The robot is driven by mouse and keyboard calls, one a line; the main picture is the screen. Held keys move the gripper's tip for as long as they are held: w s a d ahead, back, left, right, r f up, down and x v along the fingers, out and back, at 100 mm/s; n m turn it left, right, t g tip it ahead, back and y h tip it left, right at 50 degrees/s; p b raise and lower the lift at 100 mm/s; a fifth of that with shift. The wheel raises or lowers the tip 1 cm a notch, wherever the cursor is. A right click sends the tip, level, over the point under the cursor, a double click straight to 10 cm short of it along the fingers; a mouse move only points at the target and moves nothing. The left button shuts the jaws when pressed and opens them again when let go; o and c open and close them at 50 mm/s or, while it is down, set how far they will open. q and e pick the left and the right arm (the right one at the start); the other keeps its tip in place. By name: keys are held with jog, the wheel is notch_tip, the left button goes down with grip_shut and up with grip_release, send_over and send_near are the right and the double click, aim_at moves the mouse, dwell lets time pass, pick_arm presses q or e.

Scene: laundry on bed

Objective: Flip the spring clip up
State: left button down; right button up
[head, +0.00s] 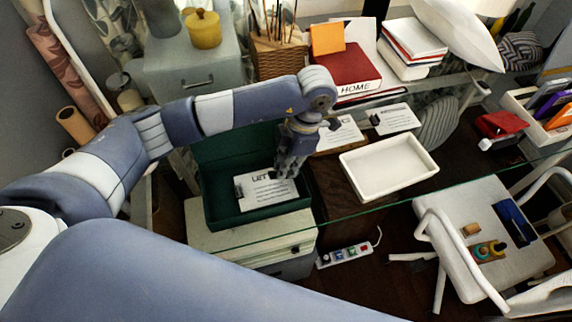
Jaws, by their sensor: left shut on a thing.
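My left gripper (288,172) reaches down into a dark green open box (225,160). Its fingers are shut at the upper right edge of a white printed sheet (265,190), which is tilted inside the box. The fingers cover part of this edge, and the exact grip is too small to see. I cannot clearly make out a spring clip. Two more white printed sheets, one at left (340,136) and one at right (393,118), lie on the glass table behind. My right gripper is not in view.
A white empty tray (388,168) stands right of the box on the glass table. Behind are a red book (345,72), a wicker basket (278,55) and stacked books (412,45). A white chair (490,235) stands at right, and a power strip (343,255) lies below.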

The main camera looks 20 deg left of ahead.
pick_arm(q)
jog(key=c, duration=1.6)
grip_release()
jog(key=v, duration=1.2)
jog(key=shift+s, duration=0.1)
